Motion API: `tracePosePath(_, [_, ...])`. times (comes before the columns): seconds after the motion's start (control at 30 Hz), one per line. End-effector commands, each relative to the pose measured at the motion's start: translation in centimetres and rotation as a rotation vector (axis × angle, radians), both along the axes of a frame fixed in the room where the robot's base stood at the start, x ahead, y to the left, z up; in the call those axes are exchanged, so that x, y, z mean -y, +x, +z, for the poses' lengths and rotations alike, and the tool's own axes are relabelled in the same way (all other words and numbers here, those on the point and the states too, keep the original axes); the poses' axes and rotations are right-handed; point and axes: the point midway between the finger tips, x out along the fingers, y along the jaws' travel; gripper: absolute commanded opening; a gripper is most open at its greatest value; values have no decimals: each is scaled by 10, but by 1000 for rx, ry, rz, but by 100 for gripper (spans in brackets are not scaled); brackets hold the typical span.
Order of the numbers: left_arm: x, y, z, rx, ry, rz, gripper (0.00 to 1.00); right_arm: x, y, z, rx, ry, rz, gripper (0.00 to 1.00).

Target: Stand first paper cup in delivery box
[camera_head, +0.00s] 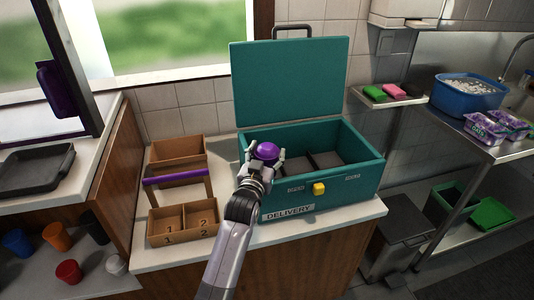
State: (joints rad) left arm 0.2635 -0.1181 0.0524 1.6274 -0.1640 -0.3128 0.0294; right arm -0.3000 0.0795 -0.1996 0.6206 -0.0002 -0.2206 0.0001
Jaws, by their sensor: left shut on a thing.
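The teal delivery box (350,183) stands on the counter with its lid raised at the back. A yellow latch and the word DELIVERY show on its front. Dark grey panels show on its floor. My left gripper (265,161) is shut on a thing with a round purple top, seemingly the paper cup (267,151). The cup looks upright, over the left part of the box in this view. Its lower part is hidden by the fingers, so I cannot tell its height above the box floor. My right gripper is not in view.
A cardboard carrier (181,237) with a purple handle and compartments marked 1 and 2 stands left of the box. Several coloured cups (56,236) are on a low shelf at left. A blue tub (468,95) stands on the right counter.

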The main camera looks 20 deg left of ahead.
Motion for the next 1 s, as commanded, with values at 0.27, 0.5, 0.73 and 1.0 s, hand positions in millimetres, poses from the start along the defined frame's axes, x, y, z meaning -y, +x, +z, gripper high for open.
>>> tracePosePath(0.27, [0, 0, -6, 3, 0, 0, 24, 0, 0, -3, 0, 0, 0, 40])
tracePosePath(0.5, [0, 0, -11, 2, 0, 0, 24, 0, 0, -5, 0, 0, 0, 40])
tracePosePath(0.73, [0, 0, -12, 0, 0, 0, 72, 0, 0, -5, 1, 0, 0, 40])
tracePosePath(1.0, [0, 0, -11, 0, 0, 0, 80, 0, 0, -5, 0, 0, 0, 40])
